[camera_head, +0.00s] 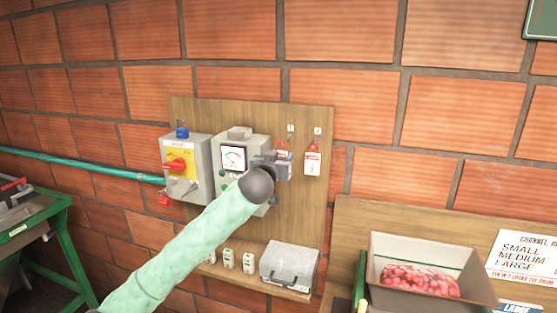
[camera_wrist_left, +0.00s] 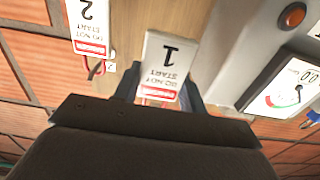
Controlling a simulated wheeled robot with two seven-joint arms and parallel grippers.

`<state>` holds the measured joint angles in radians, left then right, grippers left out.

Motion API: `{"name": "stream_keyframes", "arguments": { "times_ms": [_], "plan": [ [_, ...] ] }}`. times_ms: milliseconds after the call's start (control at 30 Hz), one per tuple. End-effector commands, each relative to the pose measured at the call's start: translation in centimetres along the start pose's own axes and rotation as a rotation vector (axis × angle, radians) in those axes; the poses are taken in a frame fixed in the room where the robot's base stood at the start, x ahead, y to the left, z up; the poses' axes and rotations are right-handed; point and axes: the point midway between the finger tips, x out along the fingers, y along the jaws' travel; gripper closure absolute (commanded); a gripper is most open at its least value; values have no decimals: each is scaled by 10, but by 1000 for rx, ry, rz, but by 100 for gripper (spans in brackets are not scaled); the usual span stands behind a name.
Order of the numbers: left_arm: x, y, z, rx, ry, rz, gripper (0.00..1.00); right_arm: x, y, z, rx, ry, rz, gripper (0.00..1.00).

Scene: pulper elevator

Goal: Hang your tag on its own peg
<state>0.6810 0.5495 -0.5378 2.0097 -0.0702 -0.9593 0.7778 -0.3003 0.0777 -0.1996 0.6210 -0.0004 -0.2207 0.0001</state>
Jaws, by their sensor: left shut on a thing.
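My left gripper (camera_head: 285,168) is at the wooden board (camera_head: 318,205), just right of the gauge box. It is shut on a white tag marked 1 (camera_wrist_left: 165,62), which sits between its fingers in the left wrist view. A red padlock shape (camera_head: 282,147) shows just above the gripper, under the small label 1 (camera_head: 290,128). A second tag, marked 2 (camera_head: 313,163), hangs to the right below the label 2 (camera_head: 317,130); it also shows in the left wrist view (camera_wrist_left: 88,28). Whether tag 1 touches its peg is hidden. My right gripper is out of view.
A grey gauge box (camera_head: 233,158) and a box with a red switch on yellow (camera_head: 181,166) are on the board. Below are a grey metal case (camera_head: 290,266) and small blocks (camera_head: 228,258). A bin (camera_head: 470,262) with red fruit stands at the right.

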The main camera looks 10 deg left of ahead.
Motion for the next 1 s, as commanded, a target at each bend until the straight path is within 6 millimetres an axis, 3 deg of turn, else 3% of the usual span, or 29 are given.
{"name": "stream_keyframes", "arguments": {
  "times_ms": [1000],
  "plan": [
    [44, 0, 11, -2, 0, 0, 81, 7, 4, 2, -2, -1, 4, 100]
  ]
}}
